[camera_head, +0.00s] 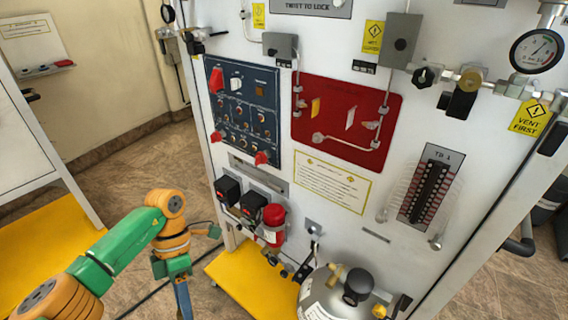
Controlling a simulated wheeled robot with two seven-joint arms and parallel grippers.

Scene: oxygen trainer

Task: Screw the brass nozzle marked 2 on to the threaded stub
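I cannot make out a brass nozzle marked 2 or a threaded stub for certain. A small brass-coloured fitting (338,272) shows on top of the silver cylinder (313,300) at the bottom, beside a black knob (357,283). A round brass-coloured part (470,80) sits on the pipe at the upper right. I see no number on either. My green and orange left arm comes in from the left and bends down in front of the panel. Its narrow blue-grey end (183,300) points down at the bottom edge. Its fingertips are not clear. My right gripper is out of view.
The white panel (250,110) carries a blue switch board (228,142), a red board (345,155), a pressure gauge (537,50) and a rack (430,185). A yellow platform (245,285) lies below. A white cabinet (30,145) stands left. Open floor separates them.

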